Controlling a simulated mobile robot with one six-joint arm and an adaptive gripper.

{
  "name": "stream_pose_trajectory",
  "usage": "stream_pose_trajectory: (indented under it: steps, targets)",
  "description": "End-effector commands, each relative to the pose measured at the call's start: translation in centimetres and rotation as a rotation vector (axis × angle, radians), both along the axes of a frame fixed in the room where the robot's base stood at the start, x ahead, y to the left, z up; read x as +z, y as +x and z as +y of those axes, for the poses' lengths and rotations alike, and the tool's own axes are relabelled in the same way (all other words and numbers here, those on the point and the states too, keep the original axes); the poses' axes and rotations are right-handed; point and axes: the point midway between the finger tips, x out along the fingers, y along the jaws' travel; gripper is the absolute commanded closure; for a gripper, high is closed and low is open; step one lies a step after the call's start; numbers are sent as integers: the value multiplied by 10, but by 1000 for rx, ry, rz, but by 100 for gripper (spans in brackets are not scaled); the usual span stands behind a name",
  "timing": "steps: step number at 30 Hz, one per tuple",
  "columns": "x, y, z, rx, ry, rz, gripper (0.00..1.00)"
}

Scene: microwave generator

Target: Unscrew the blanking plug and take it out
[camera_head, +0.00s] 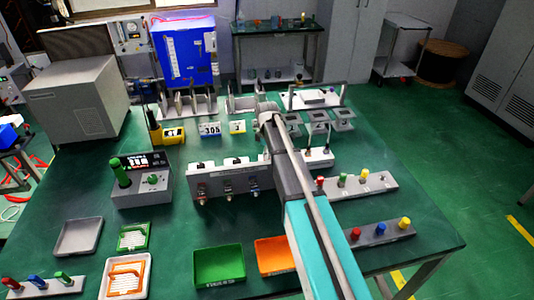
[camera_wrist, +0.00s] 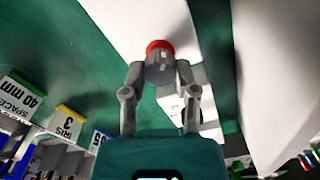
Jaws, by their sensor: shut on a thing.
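My gripper (camera_wrist: 160,68) is shut on a small red-ended piece, taken as the blanking plug (camera_wrist: 158,46). The plug's red end shows beyond the fingertips, against a pale surface in the wrist view. Whether it is still seated in that surface or clear of it cannot be told. In the head view my gripper (camera_head: 267,107) is at the far end of my arm, over the back middle of the green bench (camera_head: 130,212). My own arm hides most of the gripper and the plug there.
A grey panel box (camera_head: 229,182) with connectors stands left of my arm. Racks of coloured caps (camera_head: 358,186) stand to the right. A green tray (camera_head: 219,265) and an orange tray (camera_head: 273,254) lie at the front. Number signs (camera_head: 210,129) and a blue cabinet (camera_head: 184,52) are at the back.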

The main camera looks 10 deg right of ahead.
Motion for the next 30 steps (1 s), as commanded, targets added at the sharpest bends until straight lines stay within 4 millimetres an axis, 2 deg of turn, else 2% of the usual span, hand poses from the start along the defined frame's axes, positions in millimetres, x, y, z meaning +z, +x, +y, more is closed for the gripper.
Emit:
stream_pose_trajectory:
  steps: [15, 16, 21, 22, 30]
  targets:
    - [0, 1, 0, 32, 1, -2, 100]
    - [0, 1, 0, 32, 1, -2, 60]
    - [0, 1, 0, 32, 1, -1, 28]
    - [0, 1, 0, 32, 1, -1, 26]
    - [0, 0, 0, 31, 0, 0, 26]
